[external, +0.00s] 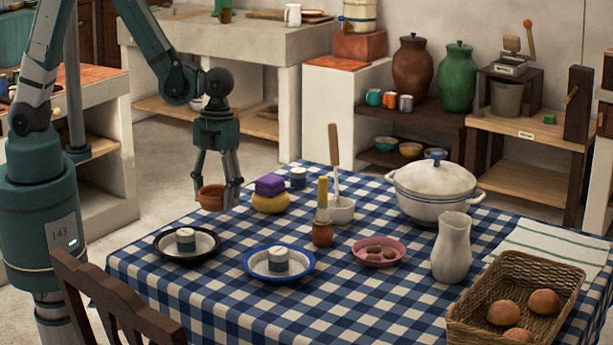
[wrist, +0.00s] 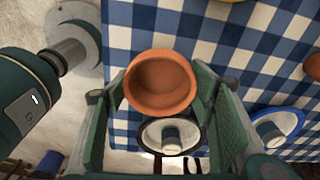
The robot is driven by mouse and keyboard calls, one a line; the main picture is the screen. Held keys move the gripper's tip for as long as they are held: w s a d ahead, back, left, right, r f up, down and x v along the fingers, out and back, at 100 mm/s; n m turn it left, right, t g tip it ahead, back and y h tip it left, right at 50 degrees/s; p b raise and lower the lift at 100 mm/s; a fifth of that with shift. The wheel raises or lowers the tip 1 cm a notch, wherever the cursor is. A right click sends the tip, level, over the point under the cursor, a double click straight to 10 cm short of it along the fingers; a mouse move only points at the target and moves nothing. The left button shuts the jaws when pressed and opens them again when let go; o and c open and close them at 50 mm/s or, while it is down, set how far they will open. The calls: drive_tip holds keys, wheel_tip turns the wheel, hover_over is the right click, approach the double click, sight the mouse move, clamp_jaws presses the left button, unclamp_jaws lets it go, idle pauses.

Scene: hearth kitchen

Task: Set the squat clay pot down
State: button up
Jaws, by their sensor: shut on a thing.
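The squat clay pot (external: 211,197) is a small, terracotta-coloured, wide-mouthed pot. My gripper (external: 217,195) is shut on it and holds it upright above the table's left back area, with its fingers pointing down. In the wrist view the pot (wrist: 160,83) is between the two green finger pads (wrist: 162,110), its open mouth facing the camera and its inside empty. The table (external: 370,300) has a blue and white checked cloth. The pot appears to be in the air, apart from the cloth; its exact height is hard to tell.
A black-rimmed plate (external: 160,246) with a tin and a blue-rimmed plate (external: 247,270) with a tin are nearby. A yellow pot with a purple block (external: 270,186) stands right of my gripper. A chair back (external: 110,300) is at the near left. Cloth around the plates is partly clear.

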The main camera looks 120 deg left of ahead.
sight(216, 209)
drive_tip(key=shift+f+b, duration=0.5)
drive_tip(key=shift+f, duration=1.55)
drive_tip(key=shift+f, duration=0.15)
drive_tip(key=o, duration=0.9)
drive_tip(key=shift+o, duration=0.2)
wheel_tip(216, 209, up, 12)
drive_tip(key=a+p, duration=0.1)
drive_tip(key=p, duration=0.1)
drive_tip(key=shift+s+a, duration=0.15)
drive_tip(key=shift+a, duration=0.05)
